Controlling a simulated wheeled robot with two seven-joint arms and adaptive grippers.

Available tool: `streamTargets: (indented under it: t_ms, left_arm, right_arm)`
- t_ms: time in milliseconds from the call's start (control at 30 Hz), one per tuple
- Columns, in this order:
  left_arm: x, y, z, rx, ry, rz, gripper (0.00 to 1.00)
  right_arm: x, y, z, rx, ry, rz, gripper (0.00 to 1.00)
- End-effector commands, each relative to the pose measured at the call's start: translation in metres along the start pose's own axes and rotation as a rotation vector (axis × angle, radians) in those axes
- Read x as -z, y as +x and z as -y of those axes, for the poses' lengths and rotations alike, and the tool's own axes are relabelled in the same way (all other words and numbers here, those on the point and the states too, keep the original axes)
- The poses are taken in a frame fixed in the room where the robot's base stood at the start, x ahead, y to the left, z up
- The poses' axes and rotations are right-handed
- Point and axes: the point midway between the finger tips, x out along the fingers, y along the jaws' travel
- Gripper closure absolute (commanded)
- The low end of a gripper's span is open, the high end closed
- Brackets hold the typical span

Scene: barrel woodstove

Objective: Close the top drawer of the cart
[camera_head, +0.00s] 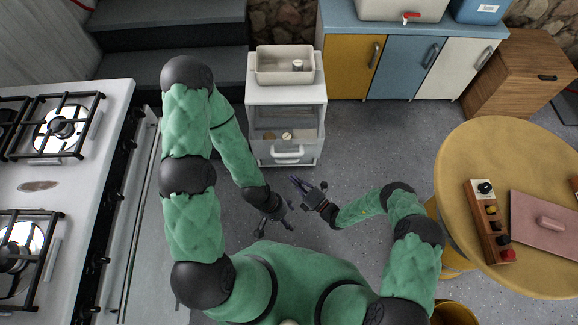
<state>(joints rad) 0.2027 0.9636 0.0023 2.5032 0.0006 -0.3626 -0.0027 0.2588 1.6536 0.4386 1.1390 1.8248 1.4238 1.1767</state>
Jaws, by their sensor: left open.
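The white cart (257,97) stands upper centre with its front toward me. Its top drawer (286,161) is pulled out; I look down into it past the cart's top edge and see small items inside. A pale bar handle (287,155) is on the drawer front. My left gripper (273,231) is open and empty over the floor, below the drawer front in the picture and apart from it. My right gripper (309,184) is open and empty, just below and right of the drawer front, not visibly touching it.
A beige bin (285,77) with a small item inside stands on the cart. A stove counter (75,180) is at left, dark steps (165,45) at upper left. Cabinets (405,65) stand at upper right, a round yellow table (470,150) at right. Grey floor (375,140) right of the cart is clear.

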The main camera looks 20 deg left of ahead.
Motion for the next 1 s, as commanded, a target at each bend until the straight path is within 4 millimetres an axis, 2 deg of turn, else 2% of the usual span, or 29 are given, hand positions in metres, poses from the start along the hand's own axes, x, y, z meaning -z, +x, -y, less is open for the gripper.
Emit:
streamTargets:
  t_ms: [167,400,600,1000]
  left_arm:
    - [0.0,0.006,0.002,0.0,0.0,0.0,0.3]
    - [0.0,0.014,0.005,0.0,0.0,0.0,0.3]
    - [0.0,0.016,0.006,0.0,0.0,0.0,0.3]
    - [0.0,0.015,0.005,0.0,0.0,0.001,0.3]
  right_arm:
    - [0.002,0.03,0.001,-0.001,-0.001,-0.005,1.0]
    - [-0.02,0.051,0.001,0.001,-0.002,-0.002,1.0]
    - [-0.027,0.058,0.0,0.001,0.0,-0.001,1.0]
    - [-0.027,0.058,0.0,0.001,0.0,-0.001,1.0]
